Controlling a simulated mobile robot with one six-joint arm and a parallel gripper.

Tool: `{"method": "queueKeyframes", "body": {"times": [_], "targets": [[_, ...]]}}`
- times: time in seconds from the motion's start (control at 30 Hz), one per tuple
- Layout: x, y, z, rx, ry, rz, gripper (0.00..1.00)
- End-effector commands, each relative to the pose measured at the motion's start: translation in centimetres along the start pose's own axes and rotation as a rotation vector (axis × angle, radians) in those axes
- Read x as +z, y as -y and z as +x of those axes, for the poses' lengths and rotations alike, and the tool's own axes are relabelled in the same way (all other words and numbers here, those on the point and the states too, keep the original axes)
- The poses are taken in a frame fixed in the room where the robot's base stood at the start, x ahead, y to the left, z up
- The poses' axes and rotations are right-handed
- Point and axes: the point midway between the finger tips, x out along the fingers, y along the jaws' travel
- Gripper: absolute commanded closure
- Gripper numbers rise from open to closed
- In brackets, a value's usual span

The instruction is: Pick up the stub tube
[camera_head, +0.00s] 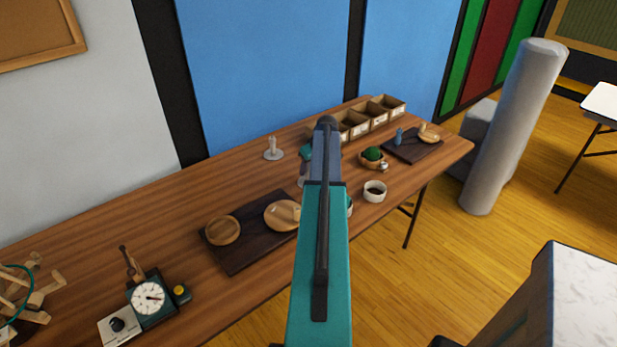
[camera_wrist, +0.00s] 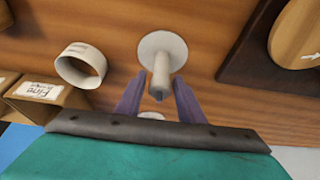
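A pale upright tube on a round white base (camera_wrist: 161,72) stands on the table in the wrist view, in line with the gap between my fingers. My gripper (camera_wrist: 156,85) is open, with one finger to each side of it; I see no contact. A short, wide, hollow white ring (camera_wrist: 81,65) lies to its left, near a box. I cannot tell for certain which of these is the stub tube. In the head view a similar pale post on a disc (camera_head: 272,149) stands at the back of the table. My arm hides much of the table's middle there.
Labelled open boxes (camera_head: 358,126) line the back right. A dark board (camera_head: 236,258) holds round wooden pieces; another dark board (camera_head: 408,152) is at the right. A dial device (camera_head: 149,298) is front left. The back left is clear.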

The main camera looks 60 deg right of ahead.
Motion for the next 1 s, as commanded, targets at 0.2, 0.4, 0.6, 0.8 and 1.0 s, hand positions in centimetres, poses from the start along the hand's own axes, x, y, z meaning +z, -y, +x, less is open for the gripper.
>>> {"method": "queueKeyframes", "body": {"times": [0.2, 0.4, 0.6, 0.8, 1.0], "targets": [[0.0, 0.0, 0.0, 0.000, 0.000, 0.000, 0.98], [0.0, 0.0, 0.0, 0.000, 0.000, -0.001, 0.98], [-0.2, 0.0, -0.4, 0.000, -0.001, -0.001, 0.98], [-0.8, 0.0, -1.8, 0.001, -0.001, -0.002, 0.98], [-1.8, 0.0, -4.0, 0.001, -0.002, -0.002, 0.98]]}}
